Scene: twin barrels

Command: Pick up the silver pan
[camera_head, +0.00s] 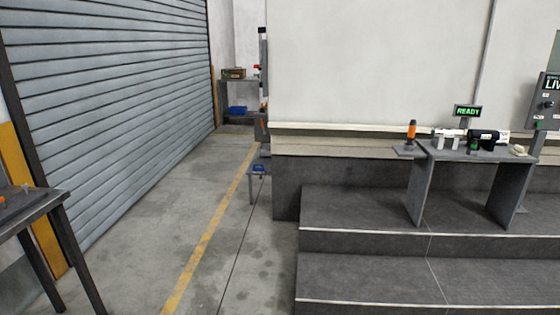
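I cannot make out a silver pan anywhere in the head view. A dark table (45,205) at the left edge is cut off by the frame and bears a small orange item and a small greyish item, too small to identify. A grey bench (420,190) on the raised steps at the right holds several small objects, none clearly a pan. Neither of my grippers is in view.
Grey steps (380,275) rise at the right. A roller shutter (110,80) lines the left. Bare concrete floor with a yellow line (205,245) runs between them to a back shelf (240,80). A small stand (252,188) stands beside the steps.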

